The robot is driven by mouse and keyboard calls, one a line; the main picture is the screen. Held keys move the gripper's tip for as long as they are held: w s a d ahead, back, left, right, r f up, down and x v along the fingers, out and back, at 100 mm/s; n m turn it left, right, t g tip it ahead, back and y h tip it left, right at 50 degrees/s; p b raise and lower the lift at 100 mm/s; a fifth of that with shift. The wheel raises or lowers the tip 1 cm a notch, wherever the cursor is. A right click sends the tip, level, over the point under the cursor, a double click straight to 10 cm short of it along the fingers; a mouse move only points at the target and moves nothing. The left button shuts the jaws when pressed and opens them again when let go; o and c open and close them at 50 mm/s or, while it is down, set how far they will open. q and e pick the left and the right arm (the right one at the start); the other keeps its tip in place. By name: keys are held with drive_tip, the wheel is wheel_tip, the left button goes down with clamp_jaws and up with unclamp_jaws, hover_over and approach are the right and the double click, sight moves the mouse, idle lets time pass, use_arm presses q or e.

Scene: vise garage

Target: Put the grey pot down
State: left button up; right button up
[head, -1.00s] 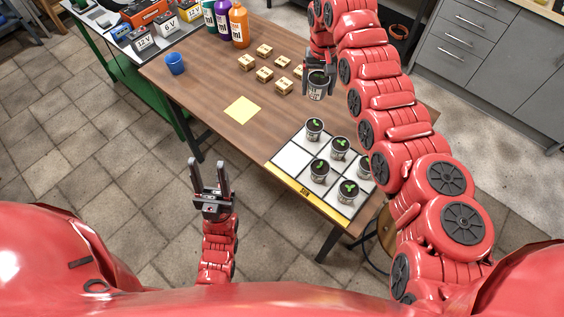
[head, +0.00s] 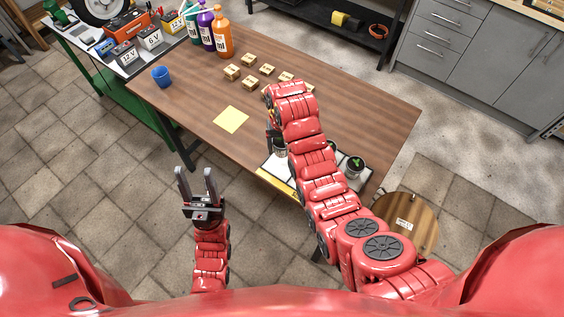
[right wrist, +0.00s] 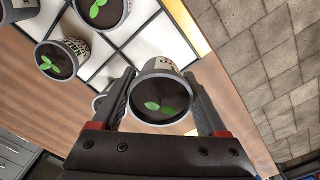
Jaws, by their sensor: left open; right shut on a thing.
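The grey pot (right wrist: 163,98), with dark soil and a green sprout, is between the fingers of my right gripper (right wrist: 160,85) in the right wrist view. That gripper is shut on it. In the head view the pot (head: 280,149) is partly hidden by my right arm, near the left part of the white grid board. The board (right wrist: 155,45) has white cells and a yellow edge strip. I cannot tell whether the pot touches it. My left gripper (head: 197,186) is open and empty, off the table's front edge.
Other potted sprouts stand on the board, including one (right wrist: 62,60) beside the held pot and one at the right (head: 353,166). Wooden blocks (head: 250,83), a yellow note (head: 231,119), a blue cup (head: 161,76) and bottles (head: 222,38) are farther back. The table's right part is clear.

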sight(282, 164)
wheel_tip(282, 164, down, 3)
drive_tip(key=shift+f+p, duration=0.1)
drive_tip(key=shift+p, duration=0.65)
drive_tip(key=shift+f+p, duration=0.7)
drive_tip(key=shift+f, duration=1.35)
drive_tip(key=shift+f, duration=0.15)
drive_tip(key=o, duration=1.4)
